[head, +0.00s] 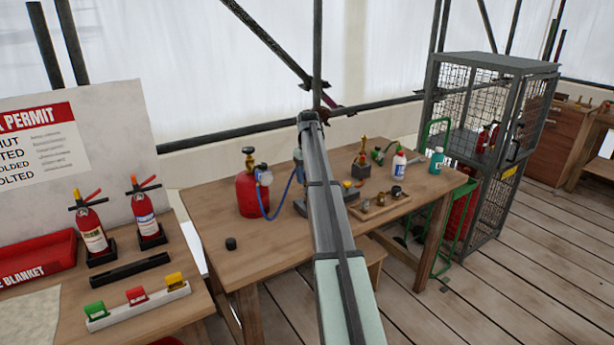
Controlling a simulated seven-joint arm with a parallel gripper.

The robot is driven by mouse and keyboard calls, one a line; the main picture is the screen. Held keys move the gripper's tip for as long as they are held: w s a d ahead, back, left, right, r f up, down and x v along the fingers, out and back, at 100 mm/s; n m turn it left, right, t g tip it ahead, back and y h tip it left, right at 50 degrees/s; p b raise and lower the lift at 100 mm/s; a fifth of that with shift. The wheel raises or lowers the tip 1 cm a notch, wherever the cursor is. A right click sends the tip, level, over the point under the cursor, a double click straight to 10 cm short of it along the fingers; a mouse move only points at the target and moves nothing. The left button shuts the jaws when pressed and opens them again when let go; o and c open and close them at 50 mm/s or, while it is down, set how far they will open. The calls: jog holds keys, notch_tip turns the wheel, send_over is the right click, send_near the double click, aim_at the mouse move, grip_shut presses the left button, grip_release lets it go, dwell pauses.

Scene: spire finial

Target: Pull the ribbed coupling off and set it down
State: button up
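My arm runs up the middle of the head view, and its links hide whatever is behind them. I cannot make out my gripper or its fingers. I cannot pick out the ribbed coupling for certain. A small black cylindrical piece (231,243) stands alone near the front left of the wooden workbench (205,215), too small to show ribs. A grey base (300,207) shows partly beside my arm. A blue-grey part (298,155) shows just left of the arm above it, mostly hidden.
A red gas cylinder (252,195) with gauge and blue hose (272,214) stands left of my arm. To the right are a wooden tray (372,212) of small parts, a brass-topped fitting (362,158) and bottles (399,165). The bench's front left is mostly clear.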

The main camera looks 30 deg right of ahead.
jog(key=shift+c, duration=0.4)
grip_shut()
jog(key=shift+r, duration=0.25)
jog(key=shift+r, duration=2.75)
